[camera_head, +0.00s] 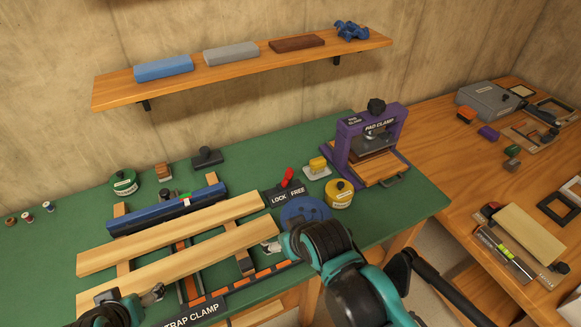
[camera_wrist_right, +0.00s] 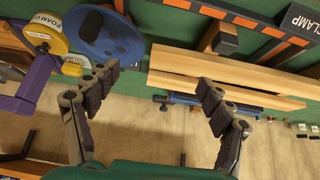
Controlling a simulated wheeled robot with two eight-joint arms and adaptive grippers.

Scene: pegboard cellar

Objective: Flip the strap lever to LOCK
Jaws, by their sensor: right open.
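The strap lever (camera_head: 288,177) is red and stands up from a dark plate (camera_head: 289,194) lettered LOCK and FREE, behind the blue disc (camera_head: 305,210). It leans slightly right in the picture; I cannot tell which word it is set to. I cannot make it out in the wrist view. My right gripper (camera_head: 273,247) is in front of the blue disc, by the boards' right end, apart from the lever and partly hidden by its own arm. In the wrist view its fingers (camera_wrist_right: 160,80) are spread and empty. My left gripper (camera_head: 130,298) is at the lower left, by the front board.
Two pale boards (camera_head: 170,232) lie across the strap clamp rails. A yellow tin (camera_head: 340,195) and the purple pad clamp (camera_head: 362,140) stand right of the lever. A shelf (camera_head: 240,67) hangs above the back.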

